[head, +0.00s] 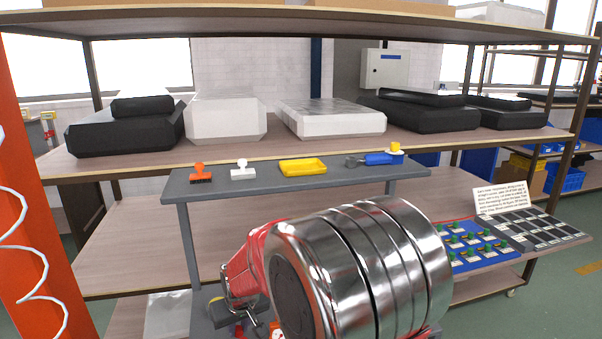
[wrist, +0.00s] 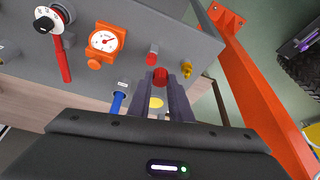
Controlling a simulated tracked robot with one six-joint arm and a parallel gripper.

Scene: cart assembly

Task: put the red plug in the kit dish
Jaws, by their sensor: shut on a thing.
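The red plug (wrist: 160,76) shows as a round red end between my fingertips in the wrist view. My gripper (wrist: 171,86) is shut on it, close to a grey panel surface (wrist: 180,30). Whether the plug touches the panel I cannot tell. A yellow shallow dish (head: 302,167), which looks like the kit dish, lies on the grey top of the cart in the head view, between a white stamp-shaped piece (head: 243,170) and a blue-handled tool (head: 380,159). My arm hides most of the lower cart and my gripper in the head view.
Around the gripper on the panel are a red-topped fitting (wrist: 152,53), an orange gauge (wrist: 107,41), a brass fitting (wrist: 186,69), a blue handle (wrist: 117,103) and a red lever (wrist: 61,60). An orange post (wrist: 245,80) stands to the right. An orange stamp-shaped piece (head: 201,174) sits at the cart top's left.

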